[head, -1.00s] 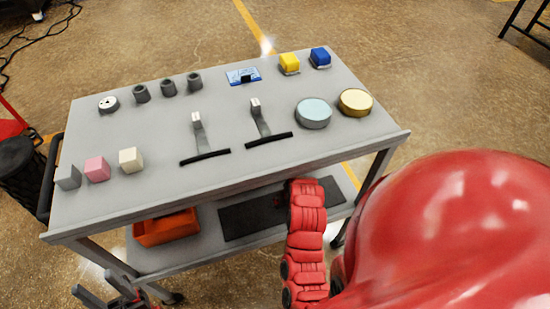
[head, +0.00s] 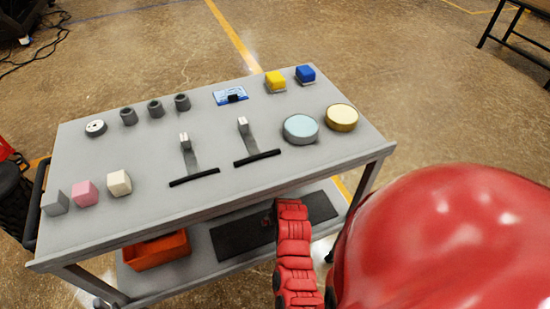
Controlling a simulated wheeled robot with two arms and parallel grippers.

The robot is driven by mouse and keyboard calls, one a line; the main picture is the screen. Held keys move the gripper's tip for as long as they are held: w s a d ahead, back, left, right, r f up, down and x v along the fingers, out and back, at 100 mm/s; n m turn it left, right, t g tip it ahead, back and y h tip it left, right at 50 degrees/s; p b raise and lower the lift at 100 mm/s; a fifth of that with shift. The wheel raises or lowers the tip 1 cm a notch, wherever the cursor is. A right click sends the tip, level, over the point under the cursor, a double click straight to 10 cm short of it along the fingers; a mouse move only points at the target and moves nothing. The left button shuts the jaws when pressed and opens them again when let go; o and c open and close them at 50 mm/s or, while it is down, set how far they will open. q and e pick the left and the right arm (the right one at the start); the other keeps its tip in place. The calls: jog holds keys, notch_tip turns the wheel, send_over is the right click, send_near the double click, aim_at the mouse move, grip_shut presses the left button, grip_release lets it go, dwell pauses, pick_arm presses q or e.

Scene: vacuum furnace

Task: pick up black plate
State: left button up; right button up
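The black plate (head: 242,238) lies flat on the lower shelf of the grey cart, under the front edge of the cart's top. My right arm covers its middle part, and more black surface shows to the right of the arm. A small dark part at the end of my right arm (head: 268,219) shows against the plate. The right gripper's fingers are hidden behind the arm, so I cannot tell whether they are open or touching the plate. My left gripper is outside the picture.
The cart top (head: 120,228) overhangs the shelf and carries blocks, cups, round tins and two black-barred handles (head: 194,178). An orange bin (head: 157,250) stands left of the plate on the shelf. Cart legs frame the shelf's sides. Open floor lies behind the cart.

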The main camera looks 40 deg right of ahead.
grip_shut()
jog(key=shift+r, duration=0.1)
dwell(0.5)
